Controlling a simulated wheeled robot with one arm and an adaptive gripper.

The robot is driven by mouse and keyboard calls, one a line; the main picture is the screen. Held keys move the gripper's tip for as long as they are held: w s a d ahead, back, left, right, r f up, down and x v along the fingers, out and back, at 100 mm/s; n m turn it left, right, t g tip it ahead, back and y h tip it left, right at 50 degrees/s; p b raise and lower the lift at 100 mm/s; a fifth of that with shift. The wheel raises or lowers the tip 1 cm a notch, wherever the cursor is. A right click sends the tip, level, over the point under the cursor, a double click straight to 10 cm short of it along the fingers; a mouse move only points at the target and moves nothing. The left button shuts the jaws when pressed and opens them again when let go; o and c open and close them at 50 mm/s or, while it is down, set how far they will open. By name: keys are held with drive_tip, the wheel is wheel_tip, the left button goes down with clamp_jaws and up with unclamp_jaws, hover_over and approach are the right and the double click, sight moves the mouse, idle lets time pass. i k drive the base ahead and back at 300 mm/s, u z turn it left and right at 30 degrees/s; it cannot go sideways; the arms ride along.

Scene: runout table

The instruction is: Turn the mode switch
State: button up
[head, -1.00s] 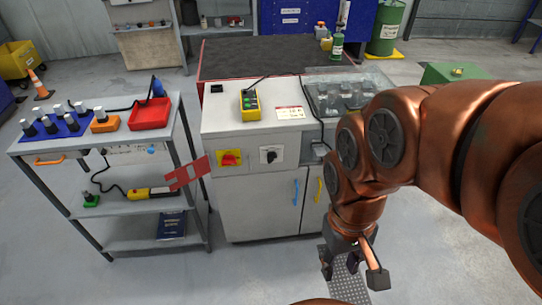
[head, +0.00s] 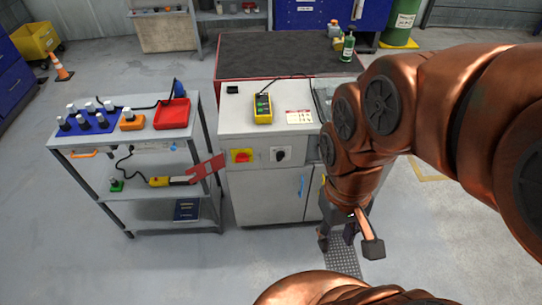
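The mode switch looks to be the black rotary knob on a pale plate (head: 280,155), on the front of the grey machine cabinet (head: 250,122). Its pointer angle is too small to read surely. A red rotary switch on a yellow plate (head: 242,156) sits just left of it. My gripper (head: 337,237) hangs low, to the right of and below the knob in the picture, in front of the cabinet doors. Its two dark fingers appear apart with nothing between them. It does not touch the knob. My arm hides the cabinet's right part.
A trolley (head: 165,150) with a red tray (head: 172,114) stands left of the cabinet. A red plate (head: 206,168) sticks out between them. A yellow pendant (head: 262,108) lies on the cabinet top. A blue handle (head: 301,185) is on the door. Floor in front is clear.

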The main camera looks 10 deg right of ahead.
sight(280, 155)
drive_tip(key=u, duration=2.65)
drive_tip(key=i, duration=1)
drive_tip(key=z, duration=1.85)
